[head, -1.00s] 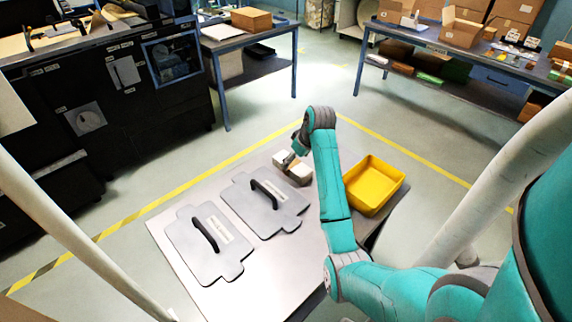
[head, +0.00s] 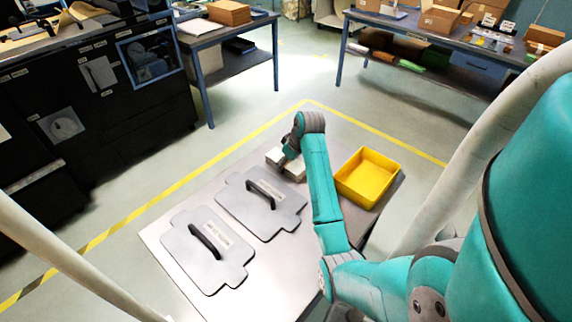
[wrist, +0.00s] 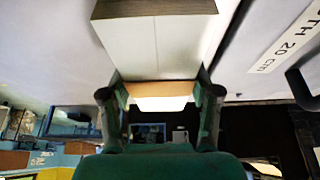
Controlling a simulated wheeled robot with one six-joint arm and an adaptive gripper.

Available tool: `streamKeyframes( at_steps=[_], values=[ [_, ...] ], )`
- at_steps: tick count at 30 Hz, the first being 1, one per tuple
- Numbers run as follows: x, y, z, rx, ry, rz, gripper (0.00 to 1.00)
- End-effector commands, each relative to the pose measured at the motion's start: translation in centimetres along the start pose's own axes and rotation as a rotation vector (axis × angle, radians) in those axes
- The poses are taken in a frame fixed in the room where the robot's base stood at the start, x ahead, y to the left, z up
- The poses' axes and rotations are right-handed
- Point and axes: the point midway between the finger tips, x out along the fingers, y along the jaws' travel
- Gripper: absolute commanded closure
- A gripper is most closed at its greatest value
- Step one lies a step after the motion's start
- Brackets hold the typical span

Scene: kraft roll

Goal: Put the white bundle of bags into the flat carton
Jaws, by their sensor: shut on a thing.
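The white bundle (head: 274,156) is a pale block at the far edge of the grey table, partly hidden by my gripper (head: 288,158). In the wrist view a white block with a centre seam and a brownish edge (wrist: 155,45) extends beyond my fingertips, which I take to be the bundle. My gripper (wrist: 160,100) is shut on it, one dark finger on each side. I cannot tell whether it touches the table. Brown cartons stand on the back benches, one on the left bench (head: 228,13) and one on the right bench (head: 440,20); I cannot tell which is the flat carton.
A yellow tray (head: 367,178) sits at the table's right side, close to my arm. Two grey plates with black handles, a nearer one (head: 205,250) and a farther one (head: 260,203), cover much of the table (head: 285,275). Open floor (head: 240,130) lies between table and benches.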

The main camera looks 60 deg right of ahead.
Motion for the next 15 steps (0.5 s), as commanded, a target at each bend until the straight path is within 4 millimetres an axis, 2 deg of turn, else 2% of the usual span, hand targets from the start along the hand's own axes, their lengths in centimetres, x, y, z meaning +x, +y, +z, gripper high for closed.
streamKeyframes(
  at_steps=[8, 15],
  values=[
    [-0.5, 0.0, -0.2, 0.000, 0.001, 0.001, 0.85],
    [-4.0, 0.1, -1.8, -0.002, 0.003, 0.003, 0.85]
  ],
)
